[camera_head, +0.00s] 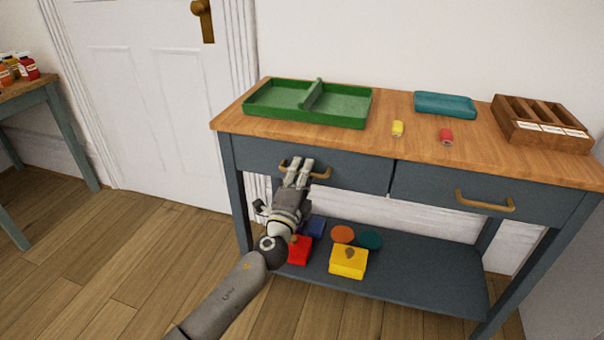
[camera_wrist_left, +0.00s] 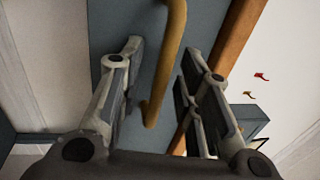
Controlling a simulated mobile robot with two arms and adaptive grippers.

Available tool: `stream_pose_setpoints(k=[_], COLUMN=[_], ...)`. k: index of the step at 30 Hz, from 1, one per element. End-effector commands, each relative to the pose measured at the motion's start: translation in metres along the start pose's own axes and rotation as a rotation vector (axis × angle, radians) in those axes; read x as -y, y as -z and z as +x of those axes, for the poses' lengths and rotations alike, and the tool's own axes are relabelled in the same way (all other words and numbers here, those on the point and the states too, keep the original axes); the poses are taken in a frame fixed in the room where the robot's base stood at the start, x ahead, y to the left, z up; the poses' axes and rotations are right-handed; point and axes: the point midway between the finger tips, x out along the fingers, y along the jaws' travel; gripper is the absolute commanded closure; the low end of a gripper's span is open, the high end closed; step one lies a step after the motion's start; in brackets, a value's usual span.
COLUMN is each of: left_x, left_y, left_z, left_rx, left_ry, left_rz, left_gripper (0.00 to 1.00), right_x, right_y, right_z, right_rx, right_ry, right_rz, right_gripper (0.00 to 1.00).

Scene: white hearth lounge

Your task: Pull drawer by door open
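The blue-grey drawer by the door (camera_head: 358,173) is the left one of two under the wooden tabletop, and its front looks flush with the table frame. Its brass handle (camera_head: 319,173) is partly hidden behind my left gripper (camera_head: 301,163). In the left wrist view the handle (camera_wrist_left: 172,55) runs between the two spread fingers of my left gripper (camera_wrist_left: 160,62). The fingers look apart from the handle on both sides. My right gripper is not in view.
The tabletop holds a green divided tray (camera_head: 345,106), a teal tray (camera_head: 445,105), a yellow item (camera_head: 397,128), a red item (camera_head: 446,136) and a wooden rack (camera_head: 540,112). The lower shelf (camera_head: 420,286) holds several coloured items. A white door (camera_head: 150,120) stands left; open floor lies before it.

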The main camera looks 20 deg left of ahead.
Motion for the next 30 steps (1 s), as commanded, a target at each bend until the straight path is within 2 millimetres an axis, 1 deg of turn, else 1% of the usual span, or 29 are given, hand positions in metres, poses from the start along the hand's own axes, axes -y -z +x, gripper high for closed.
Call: stream_pose_setpoints(k=[4, 5, 12, 24, 28, 30], left_x=[0.000, 0.000, 0.000, 0.000, 0.001, 0.001], left_y=[0.000, 0.000, 0.000, 0.000, 0.001, 0.001], left_z=[0.000, 0.000, 0.000, -0.002, -0.008, -0.014], left_rx=[0.000, 0.000, 0.000, 0.000, -0.001, -0.001], left_ry=[0.000, 0.000, 0.000, -0.001, -0.001, -0.003], left_rz=[0.000, -0.001, 0.000, 0.000, 0.000, -0.002], left_gripper=[0.68, 0.69, 1.00, 1.00, 1.00, 1.00], right_x=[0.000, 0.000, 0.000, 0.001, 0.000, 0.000], right_y=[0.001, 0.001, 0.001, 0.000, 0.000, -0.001], right_z=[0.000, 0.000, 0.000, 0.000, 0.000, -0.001], right_rx=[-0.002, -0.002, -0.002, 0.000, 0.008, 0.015], right_ry=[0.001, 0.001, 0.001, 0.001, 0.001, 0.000], right_rz=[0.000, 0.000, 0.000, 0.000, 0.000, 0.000], right_gripper=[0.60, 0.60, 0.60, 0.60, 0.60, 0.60])
